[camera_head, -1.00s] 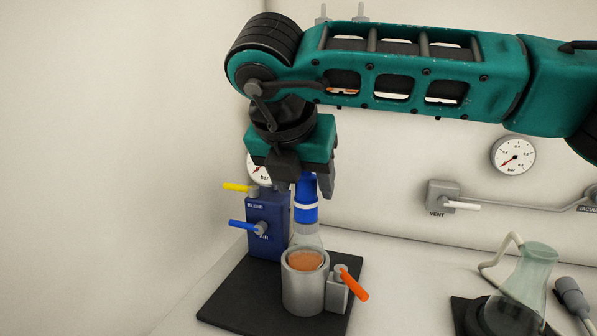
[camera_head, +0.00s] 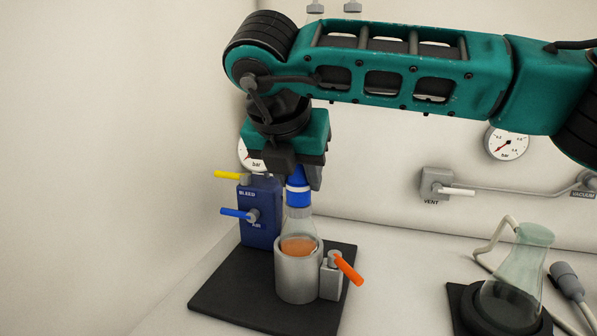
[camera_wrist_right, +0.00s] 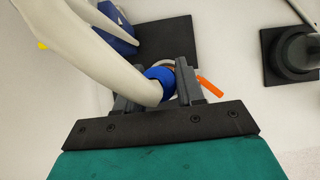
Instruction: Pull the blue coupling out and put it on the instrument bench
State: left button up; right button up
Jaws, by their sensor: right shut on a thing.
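The blue coupling (camera_head: 298,196), with a white band, sits upright on the neck of a clear flask (camera_head: 298,224) holding orange liquid. The flask stands in a metal cup (camera_head: 298,279). My right gripper (camera_head: 300,174) comes from above and is shut on the upper part of the coupling. In the right wrist view the coupling (camera_wrist_right: 158,77) is between the two fingers (camera_wrist_right: 160,92), with a pale hose running from it to the upper left. The fingertips are partly hidden in the head view. My left gripper is not in view. The instrument bench is not clearly identifiable.
A blue valve block (camera_head: 259,228) with yellow and blue handles stands close behind on the left of a black mat (camera_head: 228,302). An orange lever (camera_head: 348,270) sits beside the cup. Another flask (camera_head: 524,262) stands at right, with clear white surface between.

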grip_shut()
jog(key=shift+r, duration=0.75)
dwell(0.5)
jog(key=shift+r+p, duration=0.5)
jog(key=shift+r, duration=1.05)
